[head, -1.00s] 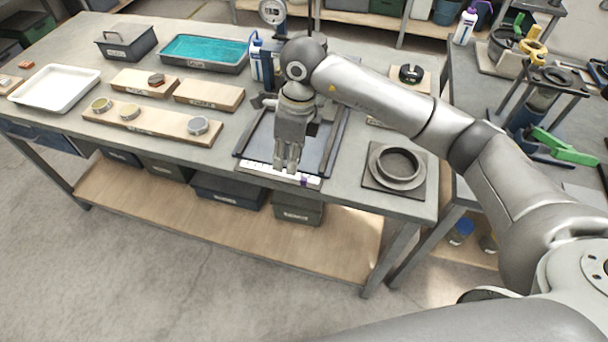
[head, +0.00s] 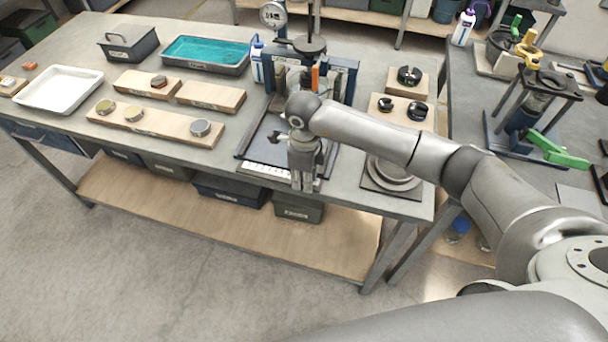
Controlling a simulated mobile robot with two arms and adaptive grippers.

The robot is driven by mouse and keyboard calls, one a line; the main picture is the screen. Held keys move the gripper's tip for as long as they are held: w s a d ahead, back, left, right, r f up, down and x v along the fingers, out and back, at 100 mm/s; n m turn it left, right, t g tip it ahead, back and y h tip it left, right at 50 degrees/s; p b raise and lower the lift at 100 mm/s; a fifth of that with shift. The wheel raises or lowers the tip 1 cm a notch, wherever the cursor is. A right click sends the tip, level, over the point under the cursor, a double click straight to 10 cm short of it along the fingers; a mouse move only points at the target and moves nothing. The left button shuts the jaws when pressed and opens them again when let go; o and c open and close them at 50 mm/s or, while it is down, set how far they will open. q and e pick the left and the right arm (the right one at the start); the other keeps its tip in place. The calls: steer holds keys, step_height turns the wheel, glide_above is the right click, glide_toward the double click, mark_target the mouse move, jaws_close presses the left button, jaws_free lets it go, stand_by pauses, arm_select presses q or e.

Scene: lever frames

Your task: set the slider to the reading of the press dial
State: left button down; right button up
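The press (head: 318,72) with its blue frame stands at the back of the table. Its round white dial (head: 272,14) faces me, but its reading is too small to make out. A white scale strip (head: 264,171) runs along the front edge of a dark framed plate (head: 262,140). My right gripper (head: 303,187) points down at the right part of this strip, and its fingers look close together. The purple slider marker is hidden behind the gripper, so I cannot tell whether the fingers touch it or hold it. My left gripper is out of view.
Right of the plate, round grey rings (head: 392,176) sit partly behind my arm. Black knobs (head: 410,76) stand on wooden blocks behind. A wooden board (head: 160,127) with several discs, a white tray (head: 60,88) and a teal-filled tray (head: 205,51) lie left.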

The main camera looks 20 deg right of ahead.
mark_target(279, 179)
jaws_close()
steer(key=shift+a, duration=0.1)
steer(key=shift+w+a+f+b, duration=0.15)
steer(key=shift+w+a+b, duration=0.1)
steer(key=shift+b, duration=0.25)
steer(key=w+a+b, duration=0.2)
steer(key=a+b, duration=0.1)
steer(key=w+a+b, duration=0.1)
steer(key=a, duration=0.1)
steer(key=shift+w+a+b, duration=0.1)
steer(key=shift+w+b, duration=0.15)
steer(key=shift+b, duration=0.05)
steer(key=shift+s, duration=0.1)
